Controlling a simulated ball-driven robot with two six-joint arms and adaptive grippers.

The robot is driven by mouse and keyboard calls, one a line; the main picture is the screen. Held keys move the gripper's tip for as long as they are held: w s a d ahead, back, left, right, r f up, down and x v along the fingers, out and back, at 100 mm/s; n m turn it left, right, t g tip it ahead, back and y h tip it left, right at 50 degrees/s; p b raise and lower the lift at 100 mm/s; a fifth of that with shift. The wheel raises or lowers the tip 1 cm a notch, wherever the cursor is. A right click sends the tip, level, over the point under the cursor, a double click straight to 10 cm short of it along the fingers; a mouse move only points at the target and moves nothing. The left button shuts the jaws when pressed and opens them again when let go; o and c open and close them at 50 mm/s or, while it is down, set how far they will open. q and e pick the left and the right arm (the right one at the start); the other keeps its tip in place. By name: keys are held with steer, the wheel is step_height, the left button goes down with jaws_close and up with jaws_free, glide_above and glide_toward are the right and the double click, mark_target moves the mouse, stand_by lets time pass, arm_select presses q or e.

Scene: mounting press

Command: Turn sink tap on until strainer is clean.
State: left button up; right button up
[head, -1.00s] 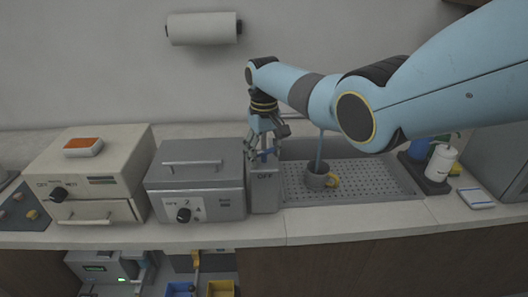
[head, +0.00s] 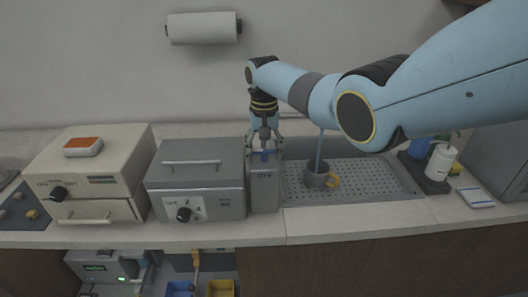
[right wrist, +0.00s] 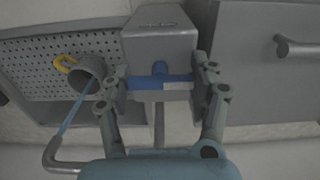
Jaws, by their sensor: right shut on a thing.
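My right gripper (head: 264,151) is shut on the blue tap handle (right wrist: 145,83), which sits on a grey box (head: 264,194) marked OFF beside the sink. In the right wrist view the fingers of my right gripper (right wrist: 162,90) stand at both ends of the handle bar. The curved spout (right wrist: 58,158) sends a thin blue stream of water (right wrist: 79,113) down. A grey cup-like vessel with a yellow handle, seemingly the strainer (head: 315,177), stands under the stream in the sink (head: 375,185). Its inside is too small to judge. My left gripper is out of view.
A grey machine (head: 197,178) with a dial stands left of the tap box, and a cream machine (head: 95,165) farther left. Bottles (head: 440,160) stand in a dark tray at the right. The front counter strip is clear.

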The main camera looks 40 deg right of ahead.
mark_target(264, 150)
steer(key=shift+w+d+r, duration=0.1)
steer(key=shift+w+r, duration=0.05)
steer(key=shift+r, duration=0.05)
steer(key=o, duration=0.9)
steer(key=shift+o, duration=1.4)
steer(key=shift+f, duration=0.1)
step_height(264, 150, up, 12)
